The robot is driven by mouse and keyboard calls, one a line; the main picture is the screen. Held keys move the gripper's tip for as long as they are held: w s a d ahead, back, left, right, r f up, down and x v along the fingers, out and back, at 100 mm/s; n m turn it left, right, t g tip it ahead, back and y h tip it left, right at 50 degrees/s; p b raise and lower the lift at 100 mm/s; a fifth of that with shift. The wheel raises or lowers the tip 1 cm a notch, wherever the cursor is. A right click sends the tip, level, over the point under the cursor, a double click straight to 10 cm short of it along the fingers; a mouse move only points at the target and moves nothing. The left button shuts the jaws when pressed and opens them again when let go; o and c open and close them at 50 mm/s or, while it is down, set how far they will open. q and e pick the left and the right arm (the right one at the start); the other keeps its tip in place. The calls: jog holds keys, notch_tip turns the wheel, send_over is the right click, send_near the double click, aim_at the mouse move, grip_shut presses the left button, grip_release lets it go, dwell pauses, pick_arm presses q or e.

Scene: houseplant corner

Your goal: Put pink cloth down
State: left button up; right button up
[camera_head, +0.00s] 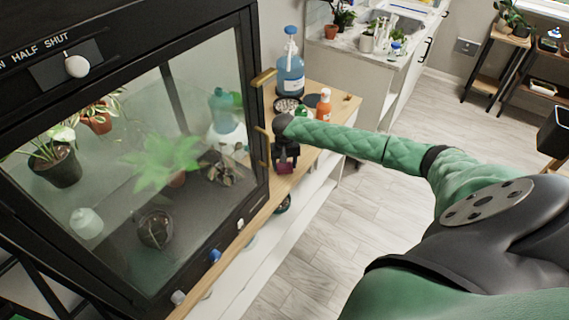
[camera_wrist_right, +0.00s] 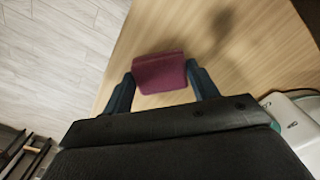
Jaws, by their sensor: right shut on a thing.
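The pink cloth (camera_wrist_right: 160,72) is a small folded, dark magenta piece between the two fingers of my right gripper (camera_wrist_right: 161,88) in the right wrist view. The gripper is shut on it. The wooden counter top (camera_wrist_right: 242,45) lies beneath, with a dark shadow on it to the right of the cloth. I cannot tell whether the cloth touches the wood. In the head view the right gripper (camera_head: 285,162) is over the wooden counter beside the glass cabinet, and a bit of the cloth (camera_head: 285,169) shows under it. My left gripper is not in view.
A glass-fronted cabinet (camera_head: 160,150) with several plants inside stands left of the gripper. A blue pump bottle (camera_head: 290,72), an orange-red bottle (camera_head: 323,103) and a dish of pebbles (camera_head: 287,105) stand behind it on the counter. Bare wood shows around the cloth; the floor lies beyond the counter edge.

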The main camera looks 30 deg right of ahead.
aim_at(284, 166)
jog(key=o, duration=1.2)
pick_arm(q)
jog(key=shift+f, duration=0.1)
pick_arm(e)
jog(key=shift+r, duration=0.1)
jog(key=shift+r, duration=0.25)
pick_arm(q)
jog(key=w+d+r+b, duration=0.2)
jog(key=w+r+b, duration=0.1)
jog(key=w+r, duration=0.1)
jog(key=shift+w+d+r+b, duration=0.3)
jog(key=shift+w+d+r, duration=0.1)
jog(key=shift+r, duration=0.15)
pick_arm(e)
notch_tip(284, 166, up, 11)
jog(key=shift+r, duration=0.2)
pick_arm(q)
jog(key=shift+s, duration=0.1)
pick_arm(e)
jog(key=shift+f, duration=0.1)
